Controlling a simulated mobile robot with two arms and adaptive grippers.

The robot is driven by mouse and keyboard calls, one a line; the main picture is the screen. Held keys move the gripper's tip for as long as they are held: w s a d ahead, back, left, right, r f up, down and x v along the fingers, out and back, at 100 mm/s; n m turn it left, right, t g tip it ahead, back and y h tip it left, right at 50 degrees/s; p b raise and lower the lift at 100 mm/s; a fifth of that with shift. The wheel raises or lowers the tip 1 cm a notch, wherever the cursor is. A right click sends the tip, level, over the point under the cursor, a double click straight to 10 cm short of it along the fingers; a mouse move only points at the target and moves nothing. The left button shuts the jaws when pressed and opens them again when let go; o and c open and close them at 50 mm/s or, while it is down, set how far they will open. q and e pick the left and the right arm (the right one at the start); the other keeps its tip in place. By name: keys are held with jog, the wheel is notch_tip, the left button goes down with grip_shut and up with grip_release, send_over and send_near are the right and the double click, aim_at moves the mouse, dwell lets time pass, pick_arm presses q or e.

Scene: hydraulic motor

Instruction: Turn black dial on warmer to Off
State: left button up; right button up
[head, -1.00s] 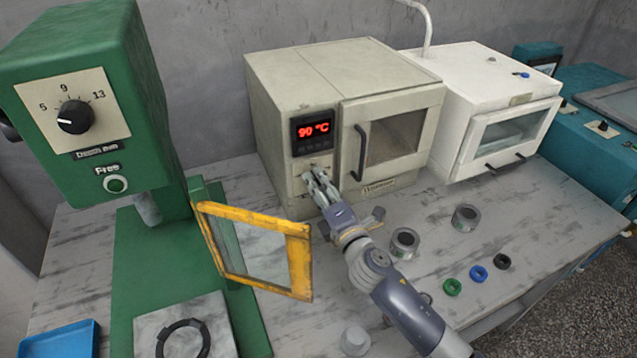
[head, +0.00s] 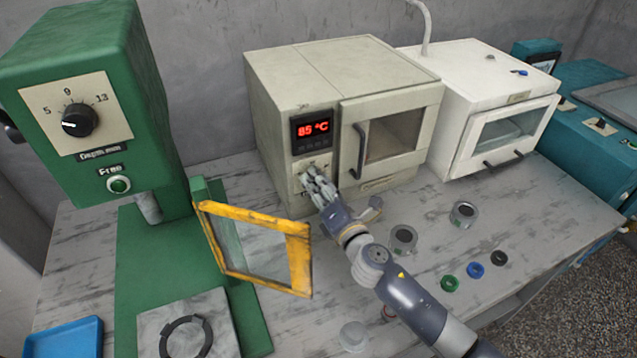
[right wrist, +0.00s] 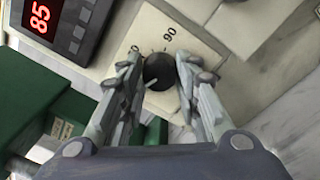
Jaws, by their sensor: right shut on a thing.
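The warmer (head: 285,85) is a beige box with a glass-windowed door. Its red display (head: 312,128) reads 85 °C; the reading 85 also shows in the right wrist view (right wrist: 40,18). The black dial (right wrist: 159,73) sits on a pale plate with a 90 mark, below the display. A light pointer line shows on the dial's lower left side. My right gripper (head: 312,174) is at the warmer's front and hides the dial in the head view. In the right wrist view its fingers are shut on the dial from both sides. My left gripper is not in view.
A green press (head: 100,90) with a yellow-framed guard (head: 302,262) stands left of my right arm. A white oven (head: 475,75) stands right of the warmer. Metal cups (head: 464,214), small coloured rings (head: 475,270) and a blue tray (head: 65,340) are on the bench.

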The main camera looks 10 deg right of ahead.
jog(key=o, duration=1.1)
jog(key=shift+s, duration=0.1)
jog(key=v, duration=1.1)
jog(key=shift+s+f, duration=0.1)
jog(key=shift+s, duration=0.3)
